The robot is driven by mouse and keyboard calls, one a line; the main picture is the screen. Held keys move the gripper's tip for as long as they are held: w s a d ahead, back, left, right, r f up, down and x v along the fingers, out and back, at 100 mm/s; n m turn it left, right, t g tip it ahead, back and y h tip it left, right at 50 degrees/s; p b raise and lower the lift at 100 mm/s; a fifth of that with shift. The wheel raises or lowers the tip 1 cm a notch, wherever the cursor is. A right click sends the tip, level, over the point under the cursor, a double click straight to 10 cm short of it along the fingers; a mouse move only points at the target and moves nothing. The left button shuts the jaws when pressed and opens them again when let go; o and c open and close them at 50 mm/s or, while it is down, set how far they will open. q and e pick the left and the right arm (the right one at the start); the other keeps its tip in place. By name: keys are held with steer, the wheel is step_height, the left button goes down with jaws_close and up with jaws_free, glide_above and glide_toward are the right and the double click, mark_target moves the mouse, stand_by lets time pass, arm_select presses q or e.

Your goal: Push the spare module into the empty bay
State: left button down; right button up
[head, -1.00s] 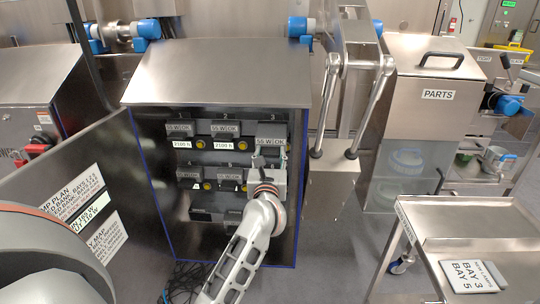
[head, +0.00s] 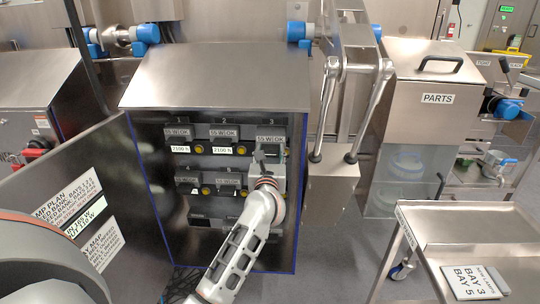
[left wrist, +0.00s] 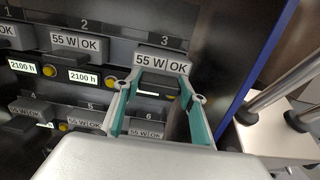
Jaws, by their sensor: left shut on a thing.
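The spare module (head: 270,137), a dark block with a grey "55 W|OK" face, is in the bay under number 3, at the right end of the cabinet's top row. It also shows in the left wrist view (left wrist: 163,62). My left gripper (head: 270,158) is shut on it, with teal fingers (left wrist: 163,82) at its two sides. The module's face is nearly in line with the neighbouring module (head: 224,134); whether it is fully seated I cannot tell. The bay's inside is hidden behind it. My right gripper is out of view.
The open cabinet door (head: 60,170) stands at left, bearing printed labels. A steel handle frame (head: 334,110) stands right of the cabinet. A trolley (head: 470,225) at right carries a "BAY 3 BAY 5" card (head: 473,282).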

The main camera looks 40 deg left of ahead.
mark_target(271, 144)
arm_select(q)
steer(key=shift+x, duration=1.35)
steer(key=shift+w+a+r+b, duration=0.1)
steer(key=shift+w+a+b, duration=0.2)
steer(key=shift+w, duration=0.1)
steer(key=c, duration=1.2)
jaws_free()
steer(key=shift+o, duration=0.4)
steer(key=shift+d, duration=0.1)
